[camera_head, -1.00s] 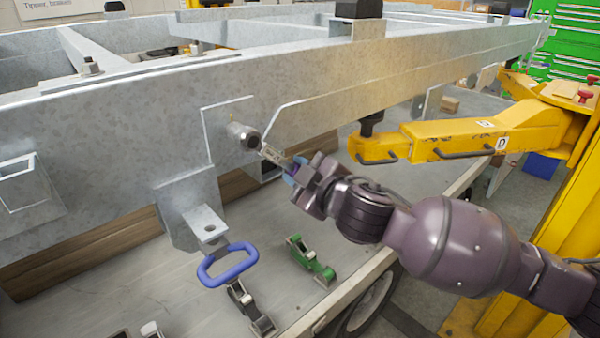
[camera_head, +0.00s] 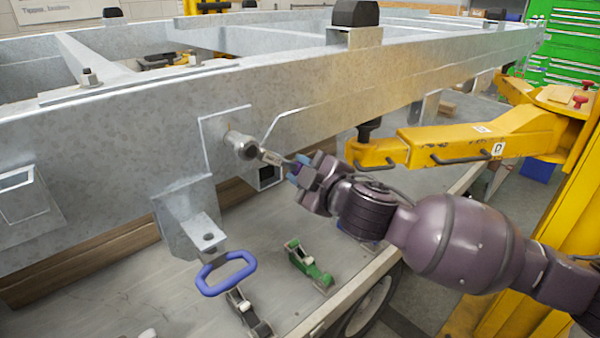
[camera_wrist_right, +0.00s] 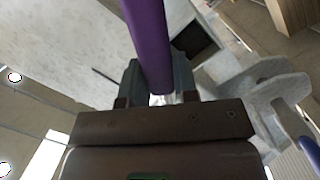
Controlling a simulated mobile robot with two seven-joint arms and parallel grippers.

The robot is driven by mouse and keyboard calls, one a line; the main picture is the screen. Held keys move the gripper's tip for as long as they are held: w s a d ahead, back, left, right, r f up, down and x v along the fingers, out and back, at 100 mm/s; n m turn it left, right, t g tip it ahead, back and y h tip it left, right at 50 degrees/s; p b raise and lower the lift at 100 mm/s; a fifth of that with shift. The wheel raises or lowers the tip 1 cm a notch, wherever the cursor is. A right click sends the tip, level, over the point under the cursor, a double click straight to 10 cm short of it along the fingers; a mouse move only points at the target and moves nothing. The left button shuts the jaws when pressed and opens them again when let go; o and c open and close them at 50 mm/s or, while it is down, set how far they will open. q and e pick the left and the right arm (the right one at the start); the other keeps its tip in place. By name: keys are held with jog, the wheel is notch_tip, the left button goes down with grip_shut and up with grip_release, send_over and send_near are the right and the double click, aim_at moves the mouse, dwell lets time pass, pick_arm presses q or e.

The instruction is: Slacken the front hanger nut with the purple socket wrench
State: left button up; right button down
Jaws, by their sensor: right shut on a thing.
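My right gripper (camera_head: 302,172) is shut on the purple socket wrench. Its purple handle (camera_wrist_right: 148,40) runs up between the jaws in the right wrist view. In the head view the wrench's metal shank (camera_head: 271,158) reaches left from the gripper to a round grey socket or nut end (camera_head: 241,146) at the bracket plate on the trailer frame's side rail (camera_head: 120,130). The front hanger nut itself cannot be made out separately there; the wrench head seems to cover it. My left gripper is not in view.
A yellow lift arm (camera_head: 440,147) supports the frame just right of my gripper. Below are a hanger bracket (camera_head: 190,222), a clamp with a blue loop handle (camera_head: 227,272) and a green clamp (camera_head: 308,265) on the grey deck (camera_head: 110,290). Green drawers (camera_head: 567,50) stand far right.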

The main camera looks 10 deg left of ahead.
jog(key=shift+w+d+r+n, duration=0.2)
jog(key=shift+w+r+n, duration=0.05)
jog(key=shift+r+n, duration=0.25)
jog(key=shift+w+d+r+n, duration=0.15)
jog(key=shift+w+r+n, duration=0.05)
jog(key=shift+r+n, duration=0.25)
jog(key=shift+w+d+r+n+t, duration=0.15)
jog(key=shift+r+n, duration=0.25)
jog(key=shift+r, duration=0.1)
jog(key=shift+w+d+r+n+t, duration=0.1)
jog(key=shift+w+r+n+t, duration=0.05)
jog(key=shift+r+n, duration=0.25)
jog(key=shift+w+d+r+n, duration=0.15)
jog(key=shift+w+r+n, duration=0.05)
jog(key=shift+r+n, duration=0.75)
jog(key=shift+r, duration=0.1)
